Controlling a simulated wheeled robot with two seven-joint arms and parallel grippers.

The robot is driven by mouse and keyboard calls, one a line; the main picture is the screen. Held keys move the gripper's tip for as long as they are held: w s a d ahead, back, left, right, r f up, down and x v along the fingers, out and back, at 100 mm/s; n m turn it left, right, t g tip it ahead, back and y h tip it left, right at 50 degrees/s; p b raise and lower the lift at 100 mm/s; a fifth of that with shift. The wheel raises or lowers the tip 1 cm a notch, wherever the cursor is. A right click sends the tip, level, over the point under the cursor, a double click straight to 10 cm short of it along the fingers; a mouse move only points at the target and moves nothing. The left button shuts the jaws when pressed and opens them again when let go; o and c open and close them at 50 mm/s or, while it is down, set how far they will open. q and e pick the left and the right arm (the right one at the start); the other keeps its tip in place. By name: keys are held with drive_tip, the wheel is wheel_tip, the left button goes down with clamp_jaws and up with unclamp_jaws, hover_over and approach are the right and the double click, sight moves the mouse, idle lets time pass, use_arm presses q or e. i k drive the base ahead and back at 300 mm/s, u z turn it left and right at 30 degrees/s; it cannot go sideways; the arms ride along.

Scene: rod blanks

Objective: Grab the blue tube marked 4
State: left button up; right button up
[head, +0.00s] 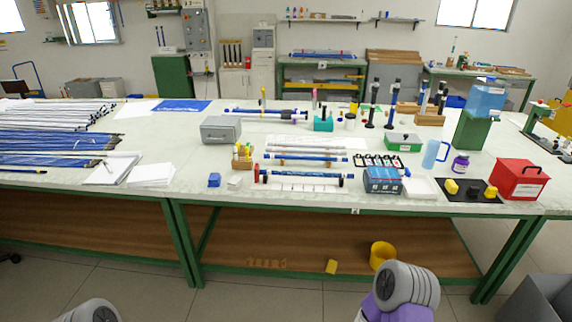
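A long blue tube (300,177) lies left to right near the front edge of the white-topped bench, in a holder with a red part at its left end. Just behind it lie more slim blue and silver tubes (305,157), parallel to it. Small white labels (305,188) sit in a row in front of the front tube. Their markings are too small to read, so I cannot tell which tube is marked 4. Neither of my grippers is in view; only rounded grey and purple parts of my arms show at the bottom edge.
Bundles of long rods (50,145) cover the bench's left end. A grey box (221,129), a blue box (382,179), a red box (519,179) and a black mat (470,196) stand around the tubes.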

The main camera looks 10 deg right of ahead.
sight(262, 172)
drive_tip(key=z, duration=0.25)
drive_tip(key=i, duration=0.7)
drive_tip(key=u, duration=0.35)
drive_tip(key=i, duration=1.05)
drive_tip(key=z, duration=0.15)
